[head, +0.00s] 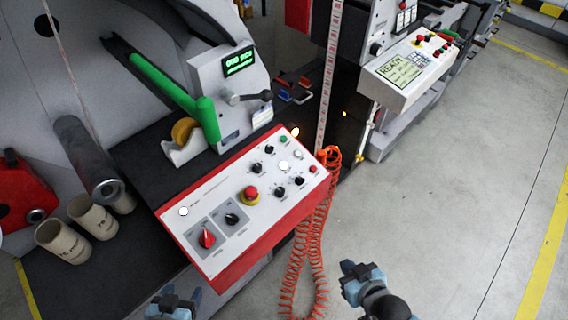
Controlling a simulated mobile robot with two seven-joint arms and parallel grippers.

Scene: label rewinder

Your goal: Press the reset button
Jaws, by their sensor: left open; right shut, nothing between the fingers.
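A white control panel with a red border (225,195) slopes across the middle of the view. The labels are too small to read, so I cannot tell which is the reset button. My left gripper (172,302) is open at the bottom edge, below the panel's near left corner, partly cut off. My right gripper (352,279) is shut and empty, right of the panel and apart from it.
An orange coiled hose (317,230) hangs along the panel's right end, between it and my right gripper. Cardboard cores (62,241) and a metal roller (92,160) are at left. A second panel with a screen (403,70) stands at upper right. The floor at right is clear.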

